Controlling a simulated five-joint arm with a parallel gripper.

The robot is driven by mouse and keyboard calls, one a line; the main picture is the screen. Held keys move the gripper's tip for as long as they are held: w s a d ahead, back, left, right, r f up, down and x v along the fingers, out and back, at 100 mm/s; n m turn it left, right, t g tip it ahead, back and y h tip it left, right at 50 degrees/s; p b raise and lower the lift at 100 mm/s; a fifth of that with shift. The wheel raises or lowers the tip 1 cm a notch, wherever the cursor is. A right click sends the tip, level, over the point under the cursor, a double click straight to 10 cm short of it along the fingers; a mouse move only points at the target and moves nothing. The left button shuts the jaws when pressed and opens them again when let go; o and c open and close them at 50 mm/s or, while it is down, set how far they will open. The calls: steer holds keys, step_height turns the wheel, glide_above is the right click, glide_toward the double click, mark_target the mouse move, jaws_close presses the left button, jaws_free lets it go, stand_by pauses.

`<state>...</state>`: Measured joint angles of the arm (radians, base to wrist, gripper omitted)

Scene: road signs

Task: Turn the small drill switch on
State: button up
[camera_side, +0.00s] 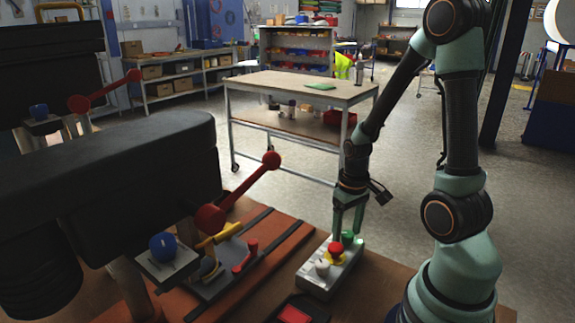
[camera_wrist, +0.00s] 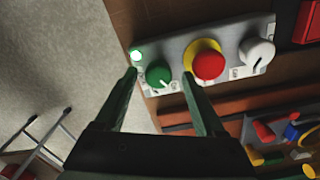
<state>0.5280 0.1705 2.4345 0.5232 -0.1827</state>
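The small switch box (camera_side: 318,279) is a light grey panel on the brown bench, carrying a green knob (camera_side: 347,238), a red button on a yellow collar (camera_side: 336,250) and a white knob (camera_side: 322,267). In the wrist view the green knob (camera_wrist: 158,76) has a pale pointer mark, and a small bright green-rimmed light (camera_wrist: 137,55) glows beside it. My gripper (camera_side: 348,229) points down at the box's far end. In the wrist view my gripper (camera_wrist: 160,74) is open, its fingertips on either side of the green knob, apparently without gripping it.
A large black drill (camera_side: 130,180) with a red-knobbed lever (camera_side: 245,188) and blue knob (camera_side: 163,246) stands left. Coloured tools (camera_side: 228,248) lie beside the box, and a black-framed red item (camera_side: 295,314) is in front. A wheeled workbench (camera_side: 290,90) stands behind.

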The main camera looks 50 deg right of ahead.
mark_target(347, 234)
step_height(347, 234, up, 12)
stand_by(0.7)
steer(key=w+a+r+n+t, duration=0.2)
steer(key=a+r, duration=0.2)
steer(key=a, duration=0.3)
steer(key=w+a+r+n+t, duration=0.2)
steer(key=a+r+t, duration=0.1)
steer(key=a, duration=0.4)
steer(key=shift+a+r, duration=0.25)
steer(key=shift+r, duration=0.15)
